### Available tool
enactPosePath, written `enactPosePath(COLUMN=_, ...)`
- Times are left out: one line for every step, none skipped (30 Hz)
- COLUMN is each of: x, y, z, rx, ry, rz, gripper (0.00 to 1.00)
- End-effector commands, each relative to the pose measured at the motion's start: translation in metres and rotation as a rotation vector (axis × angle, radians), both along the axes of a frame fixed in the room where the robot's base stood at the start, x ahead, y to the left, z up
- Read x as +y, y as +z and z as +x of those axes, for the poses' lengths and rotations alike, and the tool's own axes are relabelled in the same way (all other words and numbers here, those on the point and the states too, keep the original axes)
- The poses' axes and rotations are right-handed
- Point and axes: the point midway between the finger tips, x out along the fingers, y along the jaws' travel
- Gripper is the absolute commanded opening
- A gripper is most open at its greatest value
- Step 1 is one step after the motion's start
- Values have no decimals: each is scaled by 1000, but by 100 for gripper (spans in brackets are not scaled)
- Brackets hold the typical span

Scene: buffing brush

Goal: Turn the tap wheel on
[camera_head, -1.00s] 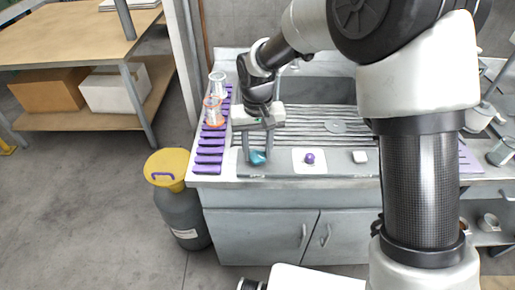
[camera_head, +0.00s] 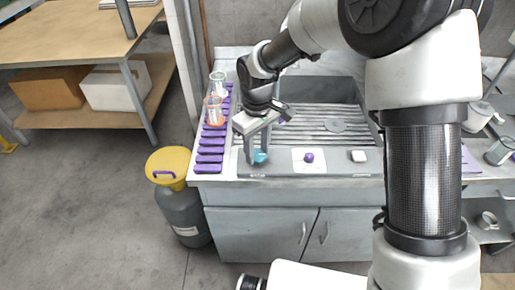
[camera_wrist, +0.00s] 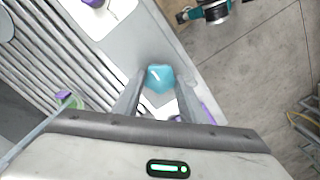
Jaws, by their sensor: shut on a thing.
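The tap wheel (camera_head: 260,157) appears as a small teal knob on the grey front ledge of the sink unit, in the head view. It also shows in the wrist view (camera_wrist: 160,76), between the tips of my fingers. My gripper (camera_head: 255,158) points down at it from above, with its body tilted in the picture. In the wrist view my gripper (camera_wrist: 161,84) has one finger on each side of the teal knob and is shut on it. The fingers partly hide the knob in the head view.
A purple knob (camera_head: 309,157) on a white plate and a white block (camera_head: 358,156) sit on the ledge to the right. Glass beakers (camera_head: 214,110) and a purple rack (camera_head: 210,150) stand at left. A yellow-lidded bin (camera_head: 167,163) stands on the floor.

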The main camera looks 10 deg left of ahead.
Motion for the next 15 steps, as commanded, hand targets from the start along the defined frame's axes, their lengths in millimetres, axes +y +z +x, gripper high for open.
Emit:
enactPosePath(x=0, y=0, z=0, rx=-1, ry=6, rz=1, gripper=15)
enactPosePath(x=0, y=0, z=0, rx=-1, ry=8, rz=1, gripper=15)
enactPosePath(x=0, y=0, z=0, rx=-1, ry=11, rz=1, gripper=15)
enactPosePath(x=0, y=0, z=0, rx=-1, ry=12, rz=1, gripper=15)
enactPosePath(x=0, y=0, z=0, rx=-1, ry=13, rz=1, gripper=15)
enactPosePath(x=0, y=0, z=0, rx=-1, ry=14, rz=1, gripper=15)
enactPosePath(x=0, y=0, z=0, rx=-1, ry=14, rz=1, gripper=15)
enactPosePath(x=0, y=0, z=0, rx=-1, ry=14, rz=1, gripper=15)
enactPosePath(x=0, y=0, z=0, rx=-1, ry=14, rz=0, gripper=15)
enactPosePath(x=0, y=0, z=0, rx=-1, ry=14, rz=0, gripper=15)
enactPosePath(x=0, y=0, z=0, rx=-1, ry=14, rz=0, gripper=15)
enactPosePath(x=0, y=0, z=0, rx=-1, ry=14, rz=0, gripper=15)
enactPosePath(x=0, y=0, z=0, rx=-1, ry=14, rz=0, gripper=15)
enactPosePath(x=0, y=0, z=0, rx=-1, ry=14, rz=0, gripper=15)
enactPosePath(x=0, y=0, z=0, rx=-1, ry=14, rz=0, gripper=43)
